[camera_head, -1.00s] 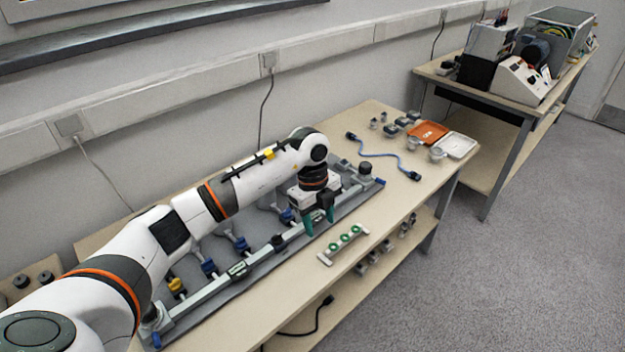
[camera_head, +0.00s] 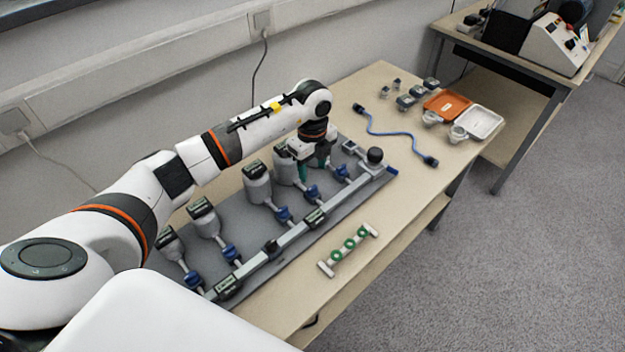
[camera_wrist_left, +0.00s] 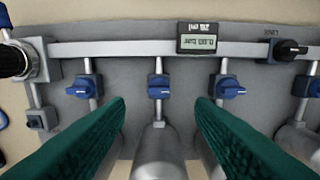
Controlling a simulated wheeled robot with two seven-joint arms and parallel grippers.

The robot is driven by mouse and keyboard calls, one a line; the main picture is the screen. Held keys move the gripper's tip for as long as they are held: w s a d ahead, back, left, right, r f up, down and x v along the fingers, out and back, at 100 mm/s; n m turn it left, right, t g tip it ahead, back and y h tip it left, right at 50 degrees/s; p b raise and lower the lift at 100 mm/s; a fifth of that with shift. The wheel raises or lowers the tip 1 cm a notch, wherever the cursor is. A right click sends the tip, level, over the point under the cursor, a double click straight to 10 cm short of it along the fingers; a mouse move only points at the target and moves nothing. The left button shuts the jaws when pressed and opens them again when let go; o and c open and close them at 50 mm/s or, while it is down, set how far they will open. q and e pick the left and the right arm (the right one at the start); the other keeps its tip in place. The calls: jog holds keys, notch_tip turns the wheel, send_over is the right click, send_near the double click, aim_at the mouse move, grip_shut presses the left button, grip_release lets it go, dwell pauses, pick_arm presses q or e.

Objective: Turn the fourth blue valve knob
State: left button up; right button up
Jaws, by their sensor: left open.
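A row of blue valve knobs runs along the grey panel (camera_head: 253,272). Counted from the left in the head view, the fourth blue valve knob (camera_head: 312,192) sits just in front of my left gripper (camera_head: 316,168). My left gripper (camera_wrist_left: 160,105) is open and empty, hanging over the panel. Neighbouring blue knobs (camera_wrist_left: 82,87) and (camera_wrist_left: 231,88) lie outside the fingers. My right gripper is not in view.
Grey canisters (camera_head: 257,188) stand behind the knobs. A rail with a display (camera_head: 314,217) and a large black knob (camera_head: 375,156) runs in front. A green-ringed bracket (camera_head: 348,248), blue cable (camera_head: 395,134), orange tray (camera_head: 447,104) and white tray (camera_head: 480,122) lie on the table.

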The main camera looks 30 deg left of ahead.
aim_at(312, 187)
pick_arm(q)
notch_tip(312, 187, down, 6)
jog(key=shift+w+f, duration=0.1)
jog(key=shift+f+p, duration=0.2)
jog(key=shift+p, duration=0.1)
jog(key=shift+a+f, duration=0.1)
jog(key=shift+f, duration=0.15)
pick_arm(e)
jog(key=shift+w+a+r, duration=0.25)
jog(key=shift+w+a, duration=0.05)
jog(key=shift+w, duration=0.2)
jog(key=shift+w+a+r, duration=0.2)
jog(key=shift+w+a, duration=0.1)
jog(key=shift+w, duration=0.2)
pick_arm(q)
jog(key=shift+c, duration=1)
jog(key=c, duration=0.8)
jog(key=shift+o, duration=0.2)
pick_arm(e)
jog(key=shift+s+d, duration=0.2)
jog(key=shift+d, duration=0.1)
